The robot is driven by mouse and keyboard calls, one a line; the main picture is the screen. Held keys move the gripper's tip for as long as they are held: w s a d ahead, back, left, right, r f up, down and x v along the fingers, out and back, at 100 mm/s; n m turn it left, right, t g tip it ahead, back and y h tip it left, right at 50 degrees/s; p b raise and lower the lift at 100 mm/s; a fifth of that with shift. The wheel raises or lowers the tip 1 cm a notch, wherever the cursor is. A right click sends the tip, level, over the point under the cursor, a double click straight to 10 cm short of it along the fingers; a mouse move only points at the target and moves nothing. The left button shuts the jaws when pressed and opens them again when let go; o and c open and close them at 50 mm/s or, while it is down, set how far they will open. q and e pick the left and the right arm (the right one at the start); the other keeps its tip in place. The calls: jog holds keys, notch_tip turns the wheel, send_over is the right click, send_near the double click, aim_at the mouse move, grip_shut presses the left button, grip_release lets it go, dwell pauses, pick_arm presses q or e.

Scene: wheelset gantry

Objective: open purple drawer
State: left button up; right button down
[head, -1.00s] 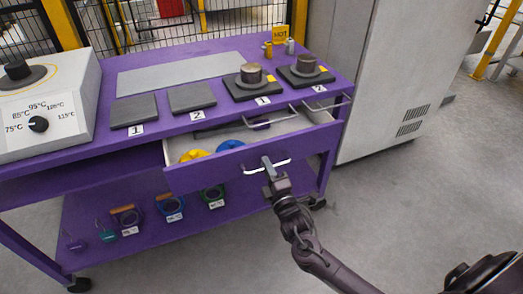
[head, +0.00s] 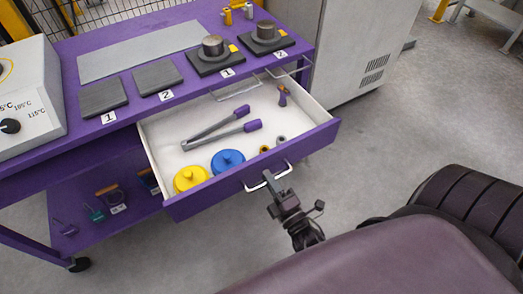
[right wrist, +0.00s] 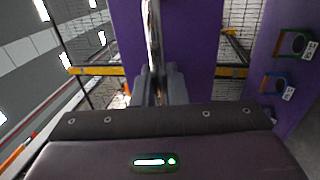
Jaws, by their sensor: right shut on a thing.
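The purple drawer (head: 200,203) stands well out from the purple cart, its white inside in plain view. Its front bears a silver bar handle (head: 255,186). My right gripper (head: 274,184) is shut on this handle. In the right wrist view the fingers (right wrist: 161,88) close around the handle bar (right wrist: 153,45) in front of the purple drawer front (right wrist: 190,50). In the drawer lie a yellow round lid-like piece (head: 190,178), a blue one (head: 228,161), tongs with purple grips (head: 222,128) and some small parts. My left gripper is not in view.
The cart top (head: 195,92) carries dark plates, numbered labels and two metal cylinders on black bases. A white box with a dial (head: 25,110) stands at left. A grey cabinet (head: 350,50) stands behind right. Floor at right is open.

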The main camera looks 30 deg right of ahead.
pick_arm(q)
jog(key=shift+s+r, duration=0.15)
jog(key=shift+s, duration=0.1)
pick_arm(e)
jog(key=shift+s, duration=0.65)
jog(key=c, duration=1.5)
grip_release()
jog(key=shift+c, duration=0.2)
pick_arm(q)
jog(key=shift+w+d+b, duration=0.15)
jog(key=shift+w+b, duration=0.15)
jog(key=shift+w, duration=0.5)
pick_arm(e)
jog(key=s+f, duration=0.1)
jog(key=s, duration=0.6)
jog(key=shift+s+f, duration=0.25)
jog(key=shift+s, duration=0.05)
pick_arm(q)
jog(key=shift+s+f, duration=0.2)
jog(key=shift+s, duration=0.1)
